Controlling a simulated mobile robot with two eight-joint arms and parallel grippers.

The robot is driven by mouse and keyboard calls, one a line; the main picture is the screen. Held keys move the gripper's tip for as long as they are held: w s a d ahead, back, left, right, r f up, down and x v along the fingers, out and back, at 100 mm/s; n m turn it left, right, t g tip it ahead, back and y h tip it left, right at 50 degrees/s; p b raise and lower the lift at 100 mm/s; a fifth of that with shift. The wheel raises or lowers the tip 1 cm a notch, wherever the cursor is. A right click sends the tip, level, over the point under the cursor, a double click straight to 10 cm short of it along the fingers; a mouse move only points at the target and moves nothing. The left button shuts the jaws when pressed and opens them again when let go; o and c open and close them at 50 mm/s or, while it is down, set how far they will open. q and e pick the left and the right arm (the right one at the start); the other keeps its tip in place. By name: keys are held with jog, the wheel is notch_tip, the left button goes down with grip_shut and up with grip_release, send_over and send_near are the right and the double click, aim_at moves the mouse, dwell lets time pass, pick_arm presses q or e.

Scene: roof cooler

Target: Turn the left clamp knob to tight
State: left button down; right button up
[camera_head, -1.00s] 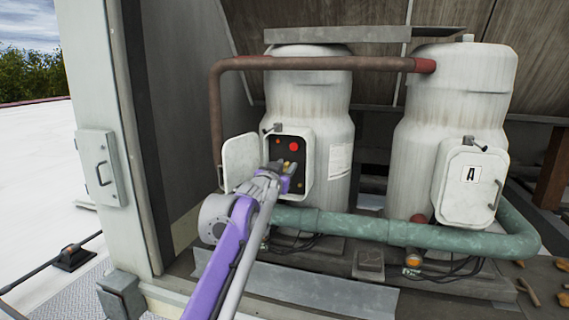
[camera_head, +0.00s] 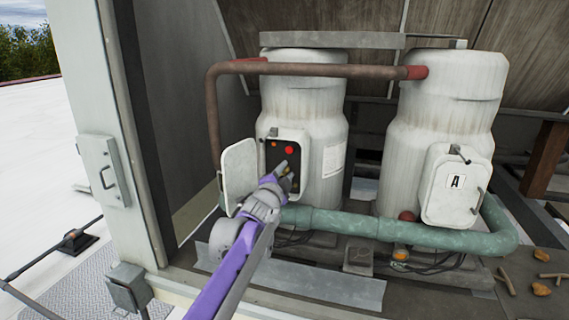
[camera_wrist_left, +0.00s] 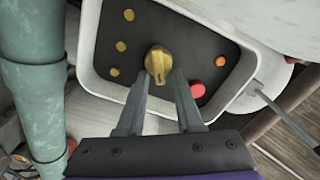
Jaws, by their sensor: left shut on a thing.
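The yellow knob (camera_wrist_left: 158,62) sits on the dark panel (camera_wrist_left: 195,50) inside an open white box on the left tank. In the left wrist view it lies between the fingertips of my left gripper (camera_wrist_left: 158,76), which is shut on it. Several small yellow dots (camera_wrist_left: 121,46) lie beside the knob on the panel. In the head view my left gripper (camera_head: 284,174) reaches into the box (camera_head: 308,165) and mostly hides the knob. My right gripper is not in view.
A red button (camera_head: 289,150) and an orange light (camera_head: 274,144) are above the gripper. The box's open door (camera_head: 238,172) stands at its left. A green pipe (camera_head: 345,222) runs below. The right tank (camera_head: 445,110) has a closed box marked A (camera_head: 455,185).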

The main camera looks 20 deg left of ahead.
pick_arm(q)
jog(key=m+p, duration=0.2)
jog(key=m, duration=0.1)
jog(key=shift+f+m+p, duration=0.3)
jog(key=shift+m+p, duration=0.15)
jog(key=shift+m, duration=0.75)
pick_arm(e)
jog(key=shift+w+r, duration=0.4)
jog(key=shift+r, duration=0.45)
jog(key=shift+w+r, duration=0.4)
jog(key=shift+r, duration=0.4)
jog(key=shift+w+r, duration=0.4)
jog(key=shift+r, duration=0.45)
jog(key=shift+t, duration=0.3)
pick_arm(q)
jog(key=c, duration=0.6)
grip_release()
jog(key=shift+f, duration=0.1)
jog(key=s+b, duration=0.1)
jog(key=s, duration=0.9)
jog(key=shift+s+a, duration=0.15)
jog(key=shift+s, duration=0.2)
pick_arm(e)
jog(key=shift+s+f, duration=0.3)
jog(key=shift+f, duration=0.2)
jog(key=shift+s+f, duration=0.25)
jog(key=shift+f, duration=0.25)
